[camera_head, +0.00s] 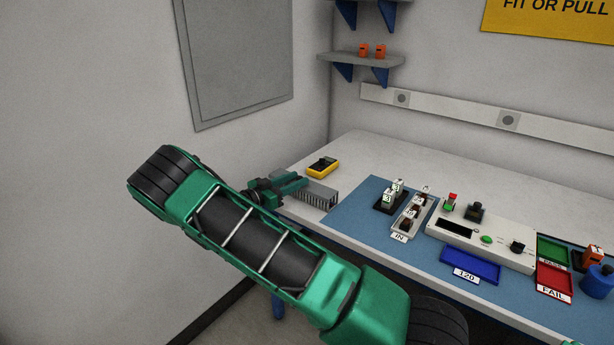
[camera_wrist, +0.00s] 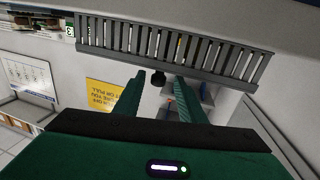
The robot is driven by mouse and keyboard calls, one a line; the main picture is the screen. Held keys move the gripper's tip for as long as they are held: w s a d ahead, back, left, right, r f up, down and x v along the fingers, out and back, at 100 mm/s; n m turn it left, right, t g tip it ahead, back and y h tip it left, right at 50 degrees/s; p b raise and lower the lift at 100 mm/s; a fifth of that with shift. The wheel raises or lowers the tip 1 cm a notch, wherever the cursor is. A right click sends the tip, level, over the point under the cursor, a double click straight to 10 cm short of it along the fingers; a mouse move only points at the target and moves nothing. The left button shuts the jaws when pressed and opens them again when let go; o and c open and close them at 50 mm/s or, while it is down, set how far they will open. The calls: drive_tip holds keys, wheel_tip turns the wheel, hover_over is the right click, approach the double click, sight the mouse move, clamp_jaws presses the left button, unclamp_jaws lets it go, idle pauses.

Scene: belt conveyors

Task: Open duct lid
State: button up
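A grey slotted duct (camera_head: 317,196) sits at the left end of the workbench. Its slotted side fills the upper part of the wrist view (camera_wrist: 170,46). I cannot make out a separate lid edge or whether the duct is shut. My green gripper (camera_head: 299,183) is just left of and beside the duct in the head view. In the wrist view, my two fingers (camera_wrist: 159,79) are apart with nothing between them, pointing at the duct. I cannot tell whether the fingertips touch it.
A yellow meter (camera_head: 323,167) lies behind the duct. The bench behind the mat is mostly clear.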

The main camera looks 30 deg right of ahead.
sight(301, 177)
drive_tip(key=shift+w+d, duration=0.25)
drive_tip(key=shift+d, duration=1.2)
drive_tip(key=shift+w+d, duration=0.2)
drive_tip(key=shift+d, duration=1.25)
